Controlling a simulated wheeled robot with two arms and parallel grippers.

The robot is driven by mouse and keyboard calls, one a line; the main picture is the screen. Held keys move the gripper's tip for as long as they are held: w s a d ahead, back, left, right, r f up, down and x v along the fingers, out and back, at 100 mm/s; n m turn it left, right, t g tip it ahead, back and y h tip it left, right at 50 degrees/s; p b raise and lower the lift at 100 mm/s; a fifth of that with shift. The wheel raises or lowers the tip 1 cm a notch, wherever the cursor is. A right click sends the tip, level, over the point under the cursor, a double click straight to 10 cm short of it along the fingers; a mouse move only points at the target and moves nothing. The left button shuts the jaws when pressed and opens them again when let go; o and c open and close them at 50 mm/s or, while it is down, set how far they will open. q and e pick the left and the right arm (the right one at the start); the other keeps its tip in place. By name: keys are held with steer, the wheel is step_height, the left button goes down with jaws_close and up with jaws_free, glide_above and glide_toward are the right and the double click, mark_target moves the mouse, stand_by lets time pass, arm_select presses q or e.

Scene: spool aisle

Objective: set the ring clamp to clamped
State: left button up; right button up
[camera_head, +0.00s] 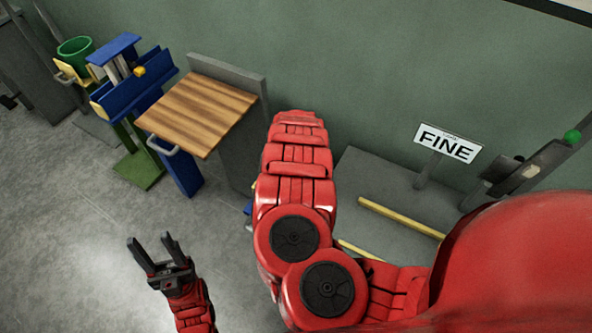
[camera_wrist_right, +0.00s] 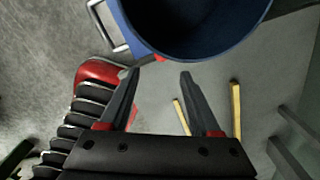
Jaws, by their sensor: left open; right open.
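I cannot make out the ring clamp for certain in either view. In the right wrist view a round, hollow blue vessel (camera_wrist_right: 205,45) fills the top, with a grey metal handle (camera_wrist_right: 104,28) at its left and a small red piece at its lower rim. My right gripper (camera_wrist_right: 158,74) is open, its two fingers apart and pointing toward the vessel's near rim, with nothing between them. Whether they touch the rim is unclear. In the head view my right arm hides that gripper and the vessel. My left gripper (camera_head: 149,239) is open and empty above the floor at lower left.
A wooden-topped stand (camera_head: 198,108) with a front handle stands left of my right arm. Left of it are a blue trough (camera_head: 135,88) and a green bucket (camera_head: 75,52). The lower-left floor is clear.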

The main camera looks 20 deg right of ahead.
step_height(320, 180, up, 8)
steer(key=p, duration=0.4)
steer(key=shift+f, duration=0.2)
